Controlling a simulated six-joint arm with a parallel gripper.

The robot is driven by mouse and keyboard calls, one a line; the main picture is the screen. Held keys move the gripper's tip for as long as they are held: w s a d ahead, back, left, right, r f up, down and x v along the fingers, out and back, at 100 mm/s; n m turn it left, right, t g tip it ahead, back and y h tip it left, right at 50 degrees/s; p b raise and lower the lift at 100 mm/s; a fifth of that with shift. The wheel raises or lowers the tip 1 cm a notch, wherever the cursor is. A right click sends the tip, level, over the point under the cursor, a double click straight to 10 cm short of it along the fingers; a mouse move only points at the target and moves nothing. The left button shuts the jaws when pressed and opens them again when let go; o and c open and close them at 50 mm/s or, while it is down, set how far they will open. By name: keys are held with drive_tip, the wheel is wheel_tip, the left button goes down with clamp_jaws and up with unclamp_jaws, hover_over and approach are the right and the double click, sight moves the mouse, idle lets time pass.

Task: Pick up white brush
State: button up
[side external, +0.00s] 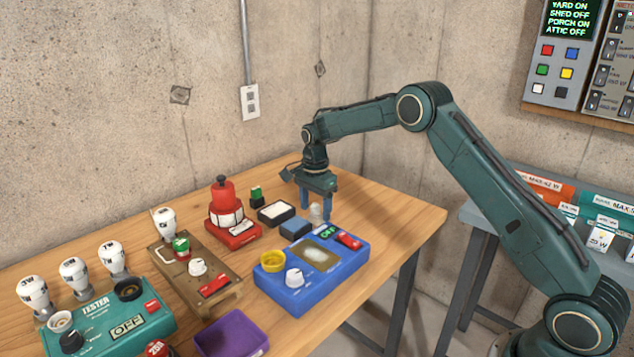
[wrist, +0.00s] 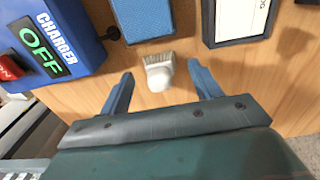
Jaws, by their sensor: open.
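The white brush (wrist: 158,76) lies on the wooden table, its bristles pointing away from my gripper in the wrist view. It also shows as a small pale shape (side external: 316,213) in the side external view, partly beside a finger. My gripper (wrist: 160,72) is open, with one blue finger on each side of the brush and clear gaps between. In the side external view my gripper (side external: 316,208) points down at the table. I cannot tell how high its fingertips are above the wood.
A blue charger box (side external: 295,284) with an OFF display stands close by. A blue pad (side external: 295,228) and a dark tray with a white face (side external: 276,212) lie beside the brush. A red device (side external: 233,225), a green tester (side external: 110,330) and a purple tray (side external: 232,335) are farther off.

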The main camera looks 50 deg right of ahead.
sight(315, 204)
drive_tip(key=shift+f, duration=0.7)
drive_tip(key=c, duration=1.1)
drive_tip(key=shift+r, duration=0.2)
wheel_tip(315, 204, up, 20)
drive_tip(key=shift+f, duration=0.15)
